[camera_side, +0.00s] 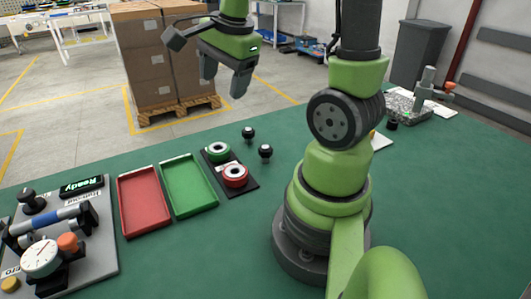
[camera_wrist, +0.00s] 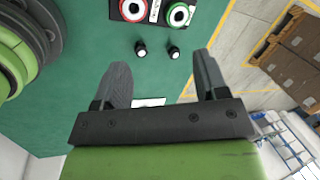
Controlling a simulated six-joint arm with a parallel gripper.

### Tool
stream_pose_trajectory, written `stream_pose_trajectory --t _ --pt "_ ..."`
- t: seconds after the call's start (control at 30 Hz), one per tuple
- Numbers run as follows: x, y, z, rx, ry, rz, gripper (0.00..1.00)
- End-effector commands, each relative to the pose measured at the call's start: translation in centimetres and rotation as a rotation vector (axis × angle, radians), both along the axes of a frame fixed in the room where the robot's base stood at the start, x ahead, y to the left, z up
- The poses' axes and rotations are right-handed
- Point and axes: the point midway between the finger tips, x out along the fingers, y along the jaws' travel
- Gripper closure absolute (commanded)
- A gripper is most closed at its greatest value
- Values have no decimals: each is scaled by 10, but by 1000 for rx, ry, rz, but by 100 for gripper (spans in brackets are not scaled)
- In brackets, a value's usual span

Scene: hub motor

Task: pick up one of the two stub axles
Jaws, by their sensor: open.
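Two small black stub axles stand apart on the green table, to the right of the black holder plate. In the side view one axle (camera_side: 249,133) is farther back and the other axle (camera_side: 265,152) is nearer. The wrist view also shows them as a left axle (camera_wrist: 141,49) and a right axle (camera_wrist: 175,52), beyond my fingertips. My gripper (camera_side: 223,88) hangs well above the table with its jaws apart. In the wrist view my gripper (camera_wrist: 163,70) has nothing between its fingers.
A black plate (camera_side: 246,190) holds a green ring part (camera_side: 218,151) and a red ring part (camera_side: 235,175). A red tray (camera_side: 144,231) and a green tray (camera_side: 188,211) lie to its left. A gauge fixture (camera_side: 40,258) stands at far left. Table around the axles is clear.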

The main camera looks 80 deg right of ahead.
Motion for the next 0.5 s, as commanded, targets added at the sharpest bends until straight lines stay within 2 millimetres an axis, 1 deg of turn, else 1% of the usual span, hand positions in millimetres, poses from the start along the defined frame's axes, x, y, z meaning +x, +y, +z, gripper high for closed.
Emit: stream_pose_trajectory --t 0.03,0.1,0.2,0.3,0.33,0.4,0.5 --pt "-2 -21 -18 46 43 -180 34" --pt "-7 -46 -41 99 83 -421 34" --pt "-19 -74 -71 158 129 -725 34" --pt "-32 -92 -95 198 162 -953 34" --pt "-35 -96 -101 206 168 -1006 34" --pt "-41 -102 -111 221 179 -1097 34" --pt "-45 -106 -121 231 189 -1163 34"
